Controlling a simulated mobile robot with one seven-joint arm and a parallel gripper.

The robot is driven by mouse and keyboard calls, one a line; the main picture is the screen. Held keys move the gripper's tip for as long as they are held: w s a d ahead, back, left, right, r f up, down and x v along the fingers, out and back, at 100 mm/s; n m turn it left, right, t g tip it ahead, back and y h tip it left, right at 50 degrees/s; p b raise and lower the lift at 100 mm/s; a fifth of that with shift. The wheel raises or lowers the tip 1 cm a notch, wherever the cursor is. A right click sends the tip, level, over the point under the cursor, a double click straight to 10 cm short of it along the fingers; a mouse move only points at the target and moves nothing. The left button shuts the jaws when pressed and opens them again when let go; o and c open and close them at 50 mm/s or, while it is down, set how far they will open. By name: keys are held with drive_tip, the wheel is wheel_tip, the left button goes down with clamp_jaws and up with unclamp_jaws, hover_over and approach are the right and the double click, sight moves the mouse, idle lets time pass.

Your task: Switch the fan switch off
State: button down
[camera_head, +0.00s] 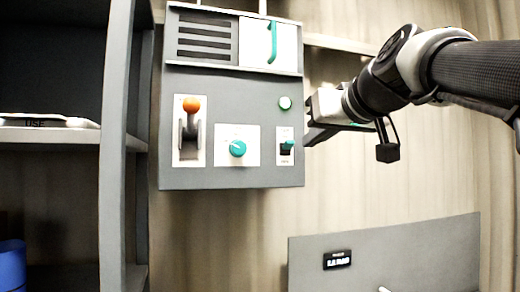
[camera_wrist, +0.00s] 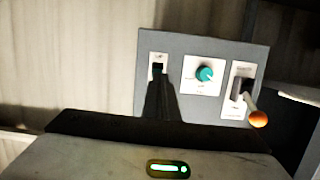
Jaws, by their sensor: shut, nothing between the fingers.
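A grey control panel (camera_head: 225,180) hangs on the wall in the head view. At its lower right is a small switch (camera_head: 286,147) with a teal lever on a white plate; its label is too small to read, so I cannot confirm that it is the fan switch. My gripper (camera_head: 309,138) is just right of the panel in the head view, close to this switch. In the wrist view the shut, empty fingers (camera_wrist: 159,84) point at the switch plate (camera_wrist: 158,60) and partly cover it. I cannot tell whether they touch the switch.
The panel also carries a teal knob (camera_head: 238,148), an orange-balled lever (camera_head: 191,105), a round pale green light (camera_head: 285,102) and a door with a green handle (camera_head: 272,42). A grey shelf (camera_head: 115,150) stands at left. A grey board (camera_head: 400,255) is below right.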

sight(288, 145)
drive_tip(key=shift+n+t, duration=0.3)
drive_tip(key=shift+t, duration=0.3)
drive_tip(key=r, duration=0.2)
drive_tip(key=w+r, duration=0.1)
drive_tip(key=r, duration=0.1)
drive_tip(key=shift+w, duration=0.1)
drive_tip(key=p+x, duration=0.1)
drive_tip(key=x, duration=0.9)
drive_tip(key=shift+a, duration=0.1)
drive_tip(key=shift+f, duration=0.15)
